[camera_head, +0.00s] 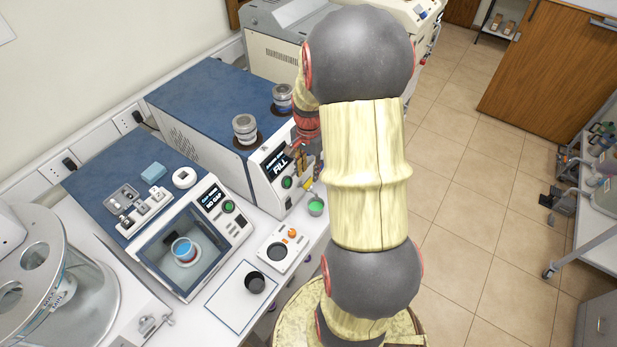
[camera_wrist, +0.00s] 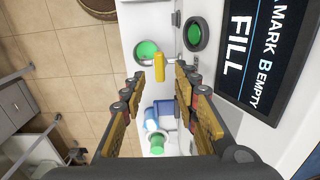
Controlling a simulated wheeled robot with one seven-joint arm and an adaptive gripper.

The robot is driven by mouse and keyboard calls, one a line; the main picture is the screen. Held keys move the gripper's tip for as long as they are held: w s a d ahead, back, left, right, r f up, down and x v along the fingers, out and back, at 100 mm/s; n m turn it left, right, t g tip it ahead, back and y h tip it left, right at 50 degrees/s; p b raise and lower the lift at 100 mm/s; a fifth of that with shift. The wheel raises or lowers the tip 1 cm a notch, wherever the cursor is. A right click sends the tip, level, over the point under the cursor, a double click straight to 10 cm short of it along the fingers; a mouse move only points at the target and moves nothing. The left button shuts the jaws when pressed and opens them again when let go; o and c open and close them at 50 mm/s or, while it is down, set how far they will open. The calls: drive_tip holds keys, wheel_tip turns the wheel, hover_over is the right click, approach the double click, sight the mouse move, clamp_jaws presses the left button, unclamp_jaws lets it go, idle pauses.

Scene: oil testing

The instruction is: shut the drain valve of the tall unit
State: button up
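The tall unit (camera_head: 205,100) has a blue top and a white front, with a display reading "FILL" (camera_wrist: 250,45). Its drain valve shows as a yellow handle (camera_wrist: 159,66) on a small metal spout in the wrist view; it is small in the head view (camera_head: 308,185). My gripper (camera_wrist: 160,78) is open, its two fingers apart on either side of the handle's near end. I cannot tell whether they touch it. In the head view my gripper (camera_head: 304,150) is in front of the unit, partly hidden by my arm. A cup with green contents (camera_head: 316,206) stands by the spout.
A round green button (camera_wrist: 195,33) sits beside the display, close to the valve. Two metal cups (camera_head: 244,128) stand on the unit's top. A lower unit (camera_head: 150,190) and a dial box (camera_head: 283,250) stand nearby. Open tiled floor (camera_head: 470,150) lies to the right.

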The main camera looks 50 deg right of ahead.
sight(308, 182)
wheel_tip(308, 182, up, 8)
drive_tip(key=shift+f, duration=0.1)
idle(0.8)
drive_tip(key=s+a+r+n+t+b, duration=0.1)
drive_tip(key=s+a+n+b, duration=0.3)
drive_tip(key=a, duration=1.1)
drive_tip(key=s+a+r+n+t+b, duration=0.1)
drive_tip(key=s+a+n+t+b, duration=0.3)
drive_tip(key=a+n+b, duration=0.5)
drive_tip(key=a+n, duration=0.4)
drive_tip(key=a, duration=0.3)
drive_tip(key=shift+s+t+b, duration=0.25)
drive_tip(key=shift+t+b, duration=0.05)
drive_tip(key=shift+b, duration=0.1)
